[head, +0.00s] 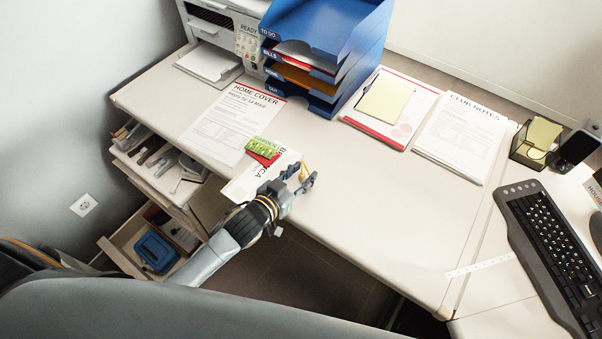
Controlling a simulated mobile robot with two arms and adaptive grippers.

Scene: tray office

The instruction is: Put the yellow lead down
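My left gripper (303,176) is over the front part of the desk, left of the middle in the head view. Its dark fingers are closed around a small yellow thing, which I take to be the yellow lead (304,170). Only a short piece of it shows between the fingers; the rest is hidden or too small to see. I cannot tell whether it touches the desk (370,220). My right gripper is not in view.
Left of the gripper lie a partly covered white sheet (240,188) and a green and red packet (262,149). Behind stand a blue letter tray stack (335,45) and a printer (222,25). A keyboard (550,245) is at right. The desk's middle is clear. Open drawers (125,250) lie below left.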

